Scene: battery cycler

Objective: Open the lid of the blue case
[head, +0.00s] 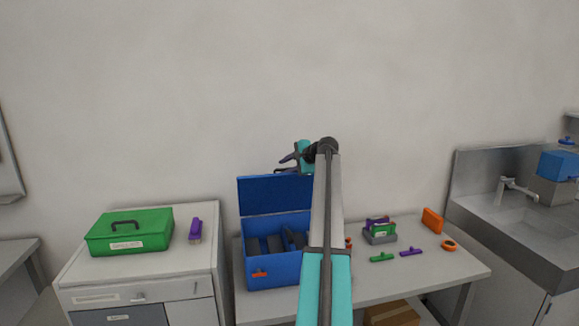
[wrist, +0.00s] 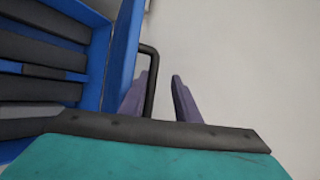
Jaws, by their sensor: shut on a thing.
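The blue case (head: 271,271) stands on the right-hand table, with an orange latch on its front. Its lid (head: 272,196) stands up, roughly vertical, at the back; the lid shows edge-on in the wrist view (wrist: 125,50). Dark grey slabs lie inside the case (wrist: 100,60). A black handle (wrist: 151,60) sticks out from the lid's outer face. My gripper (head: 287,163) is at the lid's top edge, its purple fingers (wrist: 160,95) around the handle and shut on it. My arm hides the case's right side.
A green case (head: 130,232) and a purple-handled brush (head: 195,231) sit on the left cabinet. A grey holder (head: 380,237), green and purple pieces, an orange block (head: 432,220) and an orange ring (head: 449,245) lie on the table's right. The wall is behind.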

